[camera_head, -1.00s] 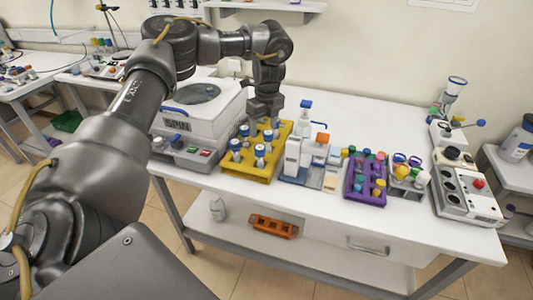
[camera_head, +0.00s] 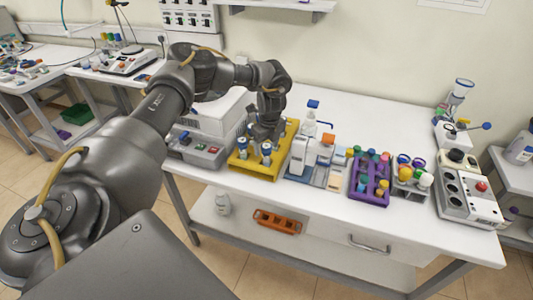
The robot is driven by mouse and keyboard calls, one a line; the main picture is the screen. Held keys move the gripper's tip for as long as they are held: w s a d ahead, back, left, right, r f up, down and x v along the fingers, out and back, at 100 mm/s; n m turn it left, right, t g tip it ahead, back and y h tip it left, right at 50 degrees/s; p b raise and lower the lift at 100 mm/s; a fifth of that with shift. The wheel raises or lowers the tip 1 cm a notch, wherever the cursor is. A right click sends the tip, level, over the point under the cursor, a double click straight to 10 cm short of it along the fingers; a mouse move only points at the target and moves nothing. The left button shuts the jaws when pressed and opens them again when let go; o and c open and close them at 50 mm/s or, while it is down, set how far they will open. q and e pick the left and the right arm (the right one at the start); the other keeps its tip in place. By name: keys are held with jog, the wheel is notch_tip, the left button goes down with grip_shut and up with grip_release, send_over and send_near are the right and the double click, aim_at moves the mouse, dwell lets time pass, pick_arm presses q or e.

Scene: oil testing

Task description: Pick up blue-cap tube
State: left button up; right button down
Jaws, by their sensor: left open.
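A yellow rack (camera_head: 287,150) on the white table holds tubes with blue caps. Two front tubes show clearly, a left one (camera_head: 243,144) and a right one (camera_head: 266,149). My left gripper (camera_head: 258,138) is open, pointing down, low over the back part of the rack. It hides the tubes behind the front pair, and I cannot tell whether its fingers are around or touching a tube. My right gripper is out of view.
A white centrifuge (camera_head: 212,125) stands left of the rack. White dispensers (camera_head: 302,152) stand close on its right, then a purple rack (camera_head: 369,188) of coloured tubes. The table behind these is mostly clear.

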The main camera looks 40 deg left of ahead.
pick_arm(q)
jog(key=shift+a+f, duration=0.1)
jog(key=shift+f, duration=0.4)
jog(key=c, duration=1.1)
